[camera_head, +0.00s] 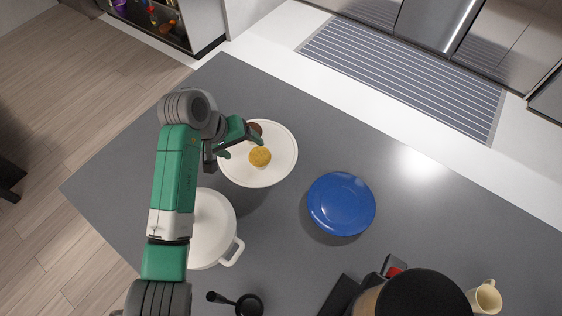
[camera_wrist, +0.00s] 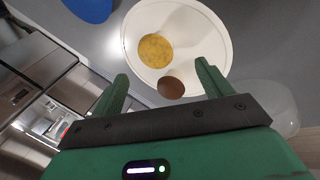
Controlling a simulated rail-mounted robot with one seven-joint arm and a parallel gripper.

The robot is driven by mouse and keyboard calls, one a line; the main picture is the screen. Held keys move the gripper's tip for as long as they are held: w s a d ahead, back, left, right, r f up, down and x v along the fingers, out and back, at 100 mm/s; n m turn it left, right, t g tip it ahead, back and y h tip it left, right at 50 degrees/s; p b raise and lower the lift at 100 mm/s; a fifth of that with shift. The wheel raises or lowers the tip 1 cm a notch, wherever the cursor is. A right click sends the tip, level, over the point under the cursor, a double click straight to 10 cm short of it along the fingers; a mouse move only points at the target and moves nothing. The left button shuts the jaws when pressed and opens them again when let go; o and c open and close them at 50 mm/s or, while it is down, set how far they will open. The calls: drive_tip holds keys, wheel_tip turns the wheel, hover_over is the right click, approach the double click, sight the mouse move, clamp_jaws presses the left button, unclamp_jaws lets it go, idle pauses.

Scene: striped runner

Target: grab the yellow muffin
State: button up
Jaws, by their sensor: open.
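The yellow muffin (camera_head: 260,156) sits on a white plate (camera_head: 282,170) on the grey counter. It also shows in the wrist view (camera_wrist: 155,50), beyond my fingertips and nearer the left one. A brown round item (camera_head: 256,128) lies on the same plate, partly behind my gripper; in the wrist view the brown item (camera_wrist: 171,87) is between my fingers' lines and closer to me than the muffin. My gripper (camera_head: 243,145) is open and over the plate's left side, with its two green fingers (camera_wrist: 162,70) apart. No contact with the muffin is visible.
A blue plate (camera_head: 341,204) stands right of the white plate. A white lidded pot (camera_head: 212,230) is beside my arm. A black ladle (camera_head: 245,303), a dark round-topped object (camera_head: 425,295) and a cream mug (camera_head: 485,298) are near the front. The counter's right side is clear.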

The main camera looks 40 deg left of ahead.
sight(255, 154)
drive_tip(key=shift+x, duration=1.05)
drive_tip(key=x, duration=0.5)
drive_tip(key=shift+w+d+f+b, duration=0.1)
drive_tip(key=shift+w+d+b, duration=0.1)
drive_tip(key=shift+b, duration=0.1)
drive_tip(key=shift+c, duration=0.5)
drive_tip(key=c, duration=1)
